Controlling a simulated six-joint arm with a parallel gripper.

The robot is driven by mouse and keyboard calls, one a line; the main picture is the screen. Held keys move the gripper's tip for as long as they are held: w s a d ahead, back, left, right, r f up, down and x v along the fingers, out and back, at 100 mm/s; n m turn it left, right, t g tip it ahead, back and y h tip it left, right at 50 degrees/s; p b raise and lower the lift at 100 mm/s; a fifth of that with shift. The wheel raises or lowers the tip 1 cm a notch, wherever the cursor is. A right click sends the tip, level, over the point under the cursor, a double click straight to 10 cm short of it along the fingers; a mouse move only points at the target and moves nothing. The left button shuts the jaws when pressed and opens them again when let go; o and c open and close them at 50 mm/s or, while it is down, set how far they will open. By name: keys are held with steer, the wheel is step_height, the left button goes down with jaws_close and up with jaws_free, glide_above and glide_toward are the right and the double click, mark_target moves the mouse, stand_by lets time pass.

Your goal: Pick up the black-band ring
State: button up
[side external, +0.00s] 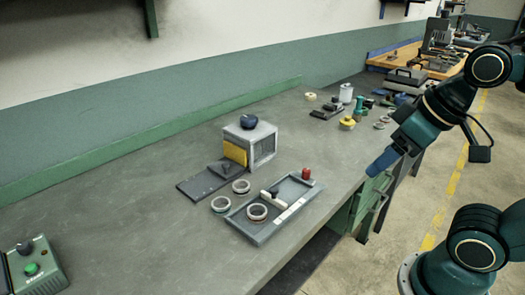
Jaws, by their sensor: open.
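Several rings lie on and near a grey tray on the bench. One ring (220,210) and another ring (241,192) lie on the bench left of the tray (240,232). A third ring (257,219) lies inside the tray. All look pale-rimmed with darker sides, and I cannot tell which has the black band. My gripper (374,171) is above the bench's right edge, well to the right of the rings, tilted down and left. It is open, apart from all the rings, with nothing seen in it.
A grey box machine (262,150) with a yellow panel and dark knob stands behind the rings. A green-button box (38,270) sits front left. Bottles and parts crowd the bench's far end.

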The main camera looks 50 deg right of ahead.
steer(key=shift+o, duration=0.5)
steer(key=w+a+r+n+g, duration=0.1)
steer(key=w+r+n+g, duration=0.2)
steer(key=w+n, duration=1.15)
steer(key=w+a+f+n+g, duration=0.1)
steer(key=w+f+n, duration=0.2)
steer(key=w+f, duration=0.3)
steer(key=w+a+f+n+g, duration=0.1)
steer(key=w+f+n, duration=0.3)
steer(key=w, duration=1)
step_height(320, 180, down, 2)
steer(key=shift+w+a+g, duration=0.3)
steer(key=shift+w+a, duration=0.05)
steer(key=shift+w, duration=0.05)
steer(key=shift+f+n, duration=0.15)
steer(key=shift+n, duration=0.1)
